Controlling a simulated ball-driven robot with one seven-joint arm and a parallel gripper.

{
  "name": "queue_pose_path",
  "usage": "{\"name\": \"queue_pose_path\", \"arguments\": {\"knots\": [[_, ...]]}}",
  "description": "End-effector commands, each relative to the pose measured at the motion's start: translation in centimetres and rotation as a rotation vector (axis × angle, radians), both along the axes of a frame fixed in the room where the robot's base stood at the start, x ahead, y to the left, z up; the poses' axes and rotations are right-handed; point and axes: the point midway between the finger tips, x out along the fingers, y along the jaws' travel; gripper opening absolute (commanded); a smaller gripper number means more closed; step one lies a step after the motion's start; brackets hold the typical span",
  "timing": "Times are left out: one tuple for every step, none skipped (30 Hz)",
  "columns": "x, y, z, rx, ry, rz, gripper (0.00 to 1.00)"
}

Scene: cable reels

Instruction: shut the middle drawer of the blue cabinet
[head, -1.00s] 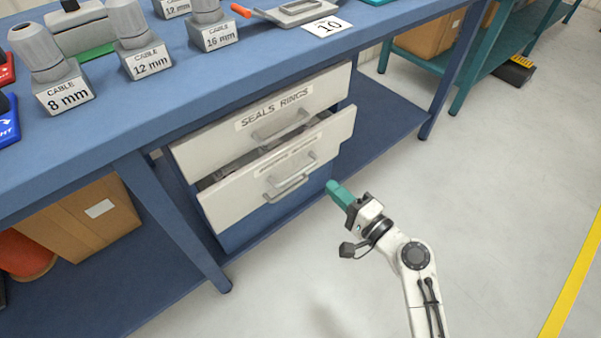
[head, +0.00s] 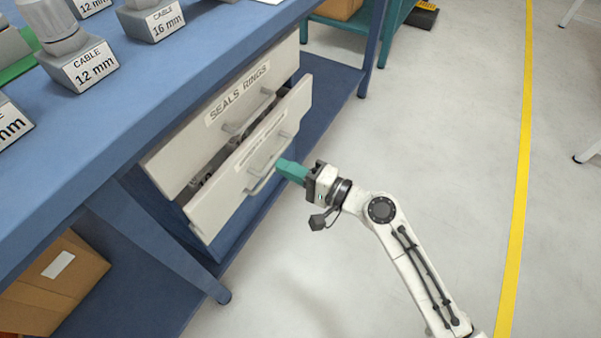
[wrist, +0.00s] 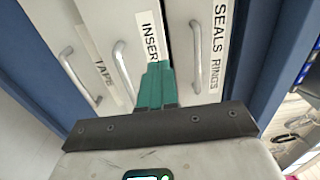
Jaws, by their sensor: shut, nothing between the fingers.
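The blue cabinet under the bench has white drawer fronts with metal handles. The middle drawer (head: 225,196) is pulled out, its front standing forward of the top drawer (head: 215,122), labelled SEALS RINGS. In the wrist view the middle drawer's front (wrist: 107,30) shows a partly covered label reading INSER and a handle (wrist: 122,70). My gripper (head: 282,166) is shut and empty, its teal fingers at the right part of that front, close to the handle. In the wrist view the fingers (wrist: 155,72) point at the front over the label; I cannot tell whether they touch it.
The bench top (head: 140,95) overhangs the cabinet and carries cable blocks. A bench leg (head: 165,240) stands left of the drawers. A cardboard box (head: 55,275) sits on the lower shelf.

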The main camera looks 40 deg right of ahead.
Motion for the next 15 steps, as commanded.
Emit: {"name": "queue_pose_path", "arguments": {"knots": [[1.1,0.4,0.1,0.001,-0.003,0.003,0.0],[1.7,0.6,0.1,0.0,-0.002,0.003,0.0],[2.4,0.8,0.1,0.001,-0.003,0.002,0.0],[3.0,1.0,0.1,0.002,-0.002,0.002,0.0],[3.5,1.2,0.1,0.002,-0.003,0.002,0.0],[4.1,1.4,0.1,0.0,-0.002,0.002,0.0],[4.6,1.6,0.0,0.001,-0.002,0.002,0.0],[5.0,1.7,0.1,0.001,-0.002,0.003,0.0],[5.5,1.9,0.0,0.0,-0.001,0.002,0.0],[5.8,2.0,0.0,0.0,-0.001,0.002,0.0],[6.1,2.0,0.0,0.001,-0.002,0.001,0.0],[6.5,2.1,0.0,-0.001,-0.001,0.001,0.0],[6.7,2.2,0.0,0.0,0.0,0.0,0.0],[6.8,2.2,0.0,0.0,0.0,0.0,0.0],[7.0,2.3,0.0,0.001,0.0,0.0,0.0]]}}
